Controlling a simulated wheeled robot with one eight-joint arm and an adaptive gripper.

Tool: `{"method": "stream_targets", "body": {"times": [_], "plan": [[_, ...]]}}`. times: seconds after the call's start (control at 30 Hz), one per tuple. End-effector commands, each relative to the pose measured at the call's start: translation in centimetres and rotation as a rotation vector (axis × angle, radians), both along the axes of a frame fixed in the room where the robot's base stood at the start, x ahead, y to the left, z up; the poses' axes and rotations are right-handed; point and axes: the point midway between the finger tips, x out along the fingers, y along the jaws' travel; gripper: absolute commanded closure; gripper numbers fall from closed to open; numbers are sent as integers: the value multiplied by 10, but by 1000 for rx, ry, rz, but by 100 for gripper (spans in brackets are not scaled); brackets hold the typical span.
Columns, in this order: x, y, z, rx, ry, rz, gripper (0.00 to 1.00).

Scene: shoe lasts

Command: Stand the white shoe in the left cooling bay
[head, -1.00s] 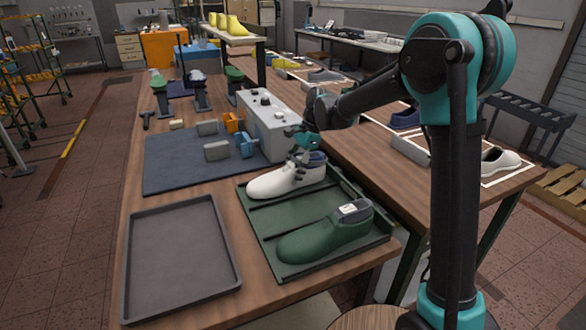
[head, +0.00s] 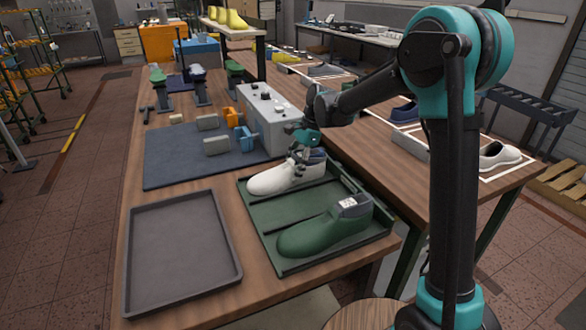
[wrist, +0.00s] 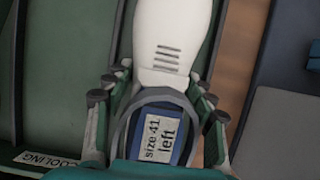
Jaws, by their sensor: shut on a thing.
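The white shoe (head: 275,180) stands sole down along the far side of the green tray (head: 262,221), its toe to the left. In the wrist view the white shoe (wrist: 170,40) has a blue last in its collar, with a label (wrist: 160,138) reading "size 41 left". My gripper (head: 302,160) is shut on the shoe near the collar; its fingers (wrist: 158,95) lie on both sides. A "COOLING" label (wrist: 42,159) shows on the green tray in the wrist view. I cannot tell whether the sole touches the tray floor.
A green shoe (head: 318,232) with a labelled last is on the near side of the tray. An empty dark tray (head: 180,255) lies to the left. A blue mat (head: 180,172) with blocks and a grey control box (head: 268,120) are behind.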

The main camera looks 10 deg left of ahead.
Motion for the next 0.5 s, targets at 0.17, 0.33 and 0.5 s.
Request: {"method": "stream_targets", "body": {"times": [0.17, 0.33, 0.5], "plan": [[0, 0, -1, 1, 1, 0, 100], [0, 0, -1, 1, 1, 0, 43], [0, 0, -1, 0, 0, 0, 22]]}}
